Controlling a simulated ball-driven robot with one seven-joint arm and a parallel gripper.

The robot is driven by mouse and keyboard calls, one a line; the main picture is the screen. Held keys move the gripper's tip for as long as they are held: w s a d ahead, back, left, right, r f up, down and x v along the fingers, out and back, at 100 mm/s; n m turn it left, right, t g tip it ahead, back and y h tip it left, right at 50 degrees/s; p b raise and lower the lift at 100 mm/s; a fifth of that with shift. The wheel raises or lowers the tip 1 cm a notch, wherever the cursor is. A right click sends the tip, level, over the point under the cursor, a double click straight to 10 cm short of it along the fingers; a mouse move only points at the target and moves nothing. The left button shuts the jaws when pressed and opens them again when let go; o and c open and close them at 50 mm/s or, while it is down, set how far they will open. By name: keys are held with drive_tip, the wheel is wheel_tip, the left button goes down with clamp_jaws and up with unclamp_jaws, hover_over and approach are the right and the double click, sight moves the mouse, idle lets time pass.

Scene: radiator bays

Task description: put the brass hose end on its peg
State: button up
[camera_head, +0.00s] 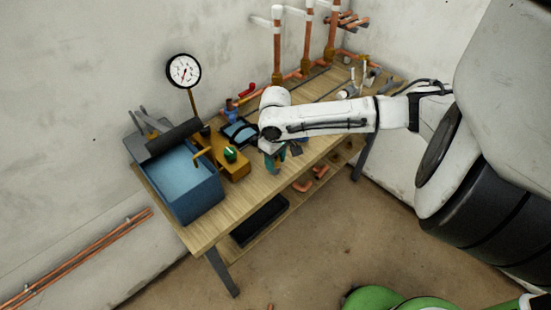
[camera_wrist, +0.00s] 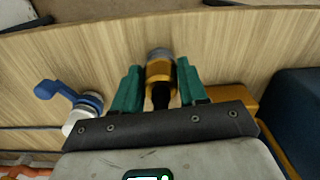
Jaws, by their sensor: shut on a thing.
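In the wrist view my gripper (camera_wrist: 156,77) has its teal fingers on either side of the brass hose end (camera_wrist: 160,69). The hose end has a grey metal tip, a brass collar and a black part running back towards the palm. It is over the wooden bench top; I cannot tell whether it touches the wood. In the head view my gripper (camera_head: 274,158) is near the front edge of the bench, right of the ochre block, and the hose end is too small or hidden to make out there. I cannot pick out the peg in either view.
The wooden bench (camera_head: 231,208) carries a blue tank (camera_head: 190,185), an ochre block (camera_head: 237,171) with a green knob, and a gauge (camera_head: 184,70). A blue-handled valve (camera_wrist: 88,99) lies left of my fingers. Copper risers (camera_head: 277,52) stand behind. A lower shelf holds a black tray (camera_head: 260,221).

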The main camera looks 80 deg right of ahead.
drive_tip(key=shift+f, duration=0.45)
drive_tip(key=o, duration=0.9)
drive_tip(key=shift+r, duration=0.1)
wheel_tip(320, 180, up, 11)
drive_tip(key=shift+f+b, duration=0.2)
drive_tip(key=shift+b, duration=0.35)
